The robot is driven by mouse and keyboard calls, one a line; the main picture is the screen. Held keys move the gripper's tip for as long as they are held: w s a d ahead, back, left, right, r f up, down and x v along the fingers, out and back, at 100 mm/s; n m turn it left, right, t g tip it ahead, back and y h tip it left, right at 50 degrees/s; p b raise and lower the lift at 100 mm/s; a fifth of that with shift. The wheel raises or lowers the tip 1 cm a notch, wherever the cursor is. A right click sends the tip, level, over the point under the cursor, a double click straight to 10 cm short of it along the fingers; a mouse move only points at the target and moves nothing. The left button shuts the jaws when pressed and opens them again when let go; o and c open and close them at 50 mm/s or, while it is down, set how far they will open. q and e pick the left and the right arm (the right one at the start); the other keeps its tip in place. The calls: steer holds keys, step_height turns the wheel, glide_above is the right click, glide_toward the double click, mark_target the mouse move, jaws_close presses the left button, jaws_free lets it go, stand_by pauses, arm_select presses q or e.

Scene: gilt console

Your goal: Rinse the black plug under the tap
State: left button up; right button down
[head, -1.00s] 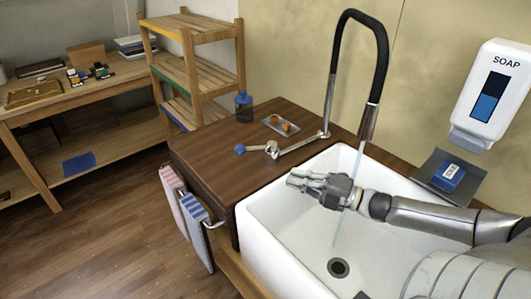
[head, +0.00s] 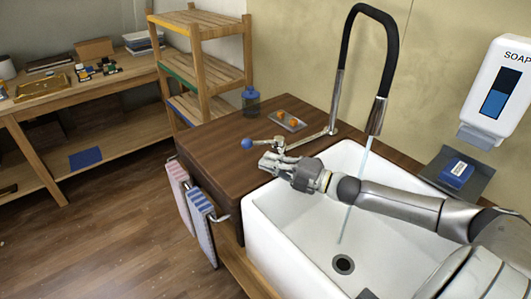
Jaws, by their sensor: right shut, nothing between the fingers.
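The tap (head: 379,115) has a tall black hose neck, and a thin stream of water (head: 345,224) runs from it into the white sink (head: 290,240). My right gripper (head: 266,161) is shut and empty, over the wooden counter at the sink's back left rim, just short of the tap lever (head: 262,144) with its blue knob. My right forearm crosses the stream's line; I cannot tell whether water touches it. I cannot make out the black plug for certain; a small dark shape shows at the bottom edge. My left gripper is out of view.
The drain (head: 343,264) is open to view in the basin. A small tray (head: 287,121) with orange pieces and a blue bottle (head: 250,101) stand on the counter. A soap dispenser (head: 497,90) hangs at right, above a blue box (head: 457,174). Towels (head: 201,222) hang at left.

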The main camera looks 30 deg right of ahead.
mark_target(255, 144)
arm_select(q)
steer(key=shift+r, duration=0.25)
arm_select(e)
steer(key=shift+w+d+r, duration=0.1)
steer(key=shift+w+d, duration=0.15)
steer(key=shift+w, duration=0.75)
steer(key=shift+w+d+r, duration=0.1)
steer(key=shift+w+d, duration=0.15)
steer(key=shift+w, duration=0.75)
arm_select(q)
steer(key=shift+p, duration=0.3)
